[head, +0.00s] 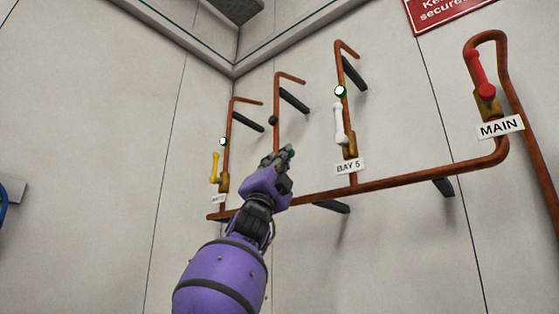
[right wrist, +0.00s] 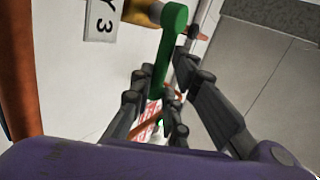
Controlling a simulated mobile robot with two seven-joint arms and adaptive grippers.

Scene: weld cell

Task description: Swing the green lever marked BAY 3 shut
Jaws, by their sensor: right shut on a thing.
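The green lever (right wrist: 168,55) shows in the right wrist view, joined to a brass valve body (right wrist: 140,12). A white label (right wrist: 103,20) beside it reads "Y 3", its start cut off. The lever seems to point sideways, across its upright pipe. My right gripper (right wrist: 165,85) is shut on the green lever, with a finger on each side. In the head view my right gripper (head: 284,158) hides the valve and most of the lever; only a small green bit (head: 291,153) shows. My left gripper is not in view.
A white lever (head: 339,125) marked BAY 5 stands close on the right. A yellow lever (head: 215,167) is on the left, and a red lever (head: 481,75) marked MAIN is far right. A copper pipe (head: 400,180) runs along below. Dark brackets (head: 294,100) stick out from the wall.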

